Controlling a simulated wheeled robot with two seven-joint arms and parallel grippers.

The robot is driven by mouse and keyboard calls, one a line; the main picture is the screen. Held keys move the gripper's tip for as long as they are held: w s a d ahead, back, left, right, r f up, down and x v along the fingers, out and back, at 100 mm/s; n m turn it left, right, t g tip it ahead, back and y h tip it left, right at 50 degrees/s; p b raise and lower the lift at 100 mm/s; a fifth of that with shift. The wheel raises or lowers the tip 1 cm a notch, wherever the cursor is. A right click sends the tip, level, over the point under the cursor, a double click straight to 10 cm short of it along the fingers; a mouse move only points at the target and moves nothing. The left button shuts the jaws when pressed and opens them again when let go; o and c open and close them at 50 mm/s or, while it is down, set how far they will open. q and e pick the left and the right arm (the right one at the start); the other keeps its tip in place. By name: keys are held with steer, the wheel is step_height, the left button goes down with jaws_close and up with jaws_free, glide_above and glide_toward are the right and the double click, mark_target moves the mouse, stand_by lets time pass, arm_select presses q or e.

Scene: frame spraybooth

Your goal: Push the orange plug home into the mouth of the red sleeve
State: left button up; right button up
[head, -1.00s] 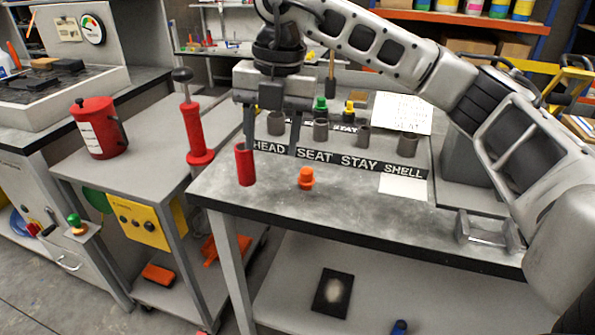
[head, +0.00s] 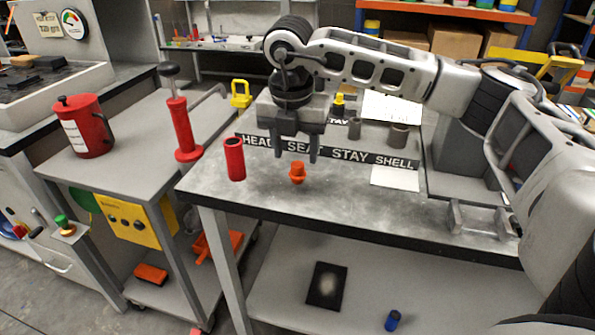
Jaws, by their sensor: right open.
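The red sleeve (head: 235,160) stands upright on the grey bench near its left end, with its dark open mouth facing up. The orange plug (head: 297,174) sits apart from it on the bench, a short way to the right. My right gripper (head: 296,153) points down with its two fingers spread, and nothing shows between them. Its fingertips appear just above or slightly behind the plug; the exact gap cannot be told. My left gripper is not in view.
A label strip (head: 340,157) runs behind the plug, with grey cups (head: 398,136) beyond it. A white paper (head: 395,177) and a metal bracket (head: 480,217) lie to the right. A red pump (head: 183,130) stands on the left cart. The front bench top is clear.

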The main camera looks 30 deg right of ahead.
mark_target(298, 164)
steer(key=f, duration=0.4)
steer(key=shift+w+d+f, duration=0.1)
steer(key=shift+d+f, duration=0.1)
steer(key=shift+d, duration=0.15)
steer(key=c, duration=0.9)
steer(key=shift+r, duration=0.15)
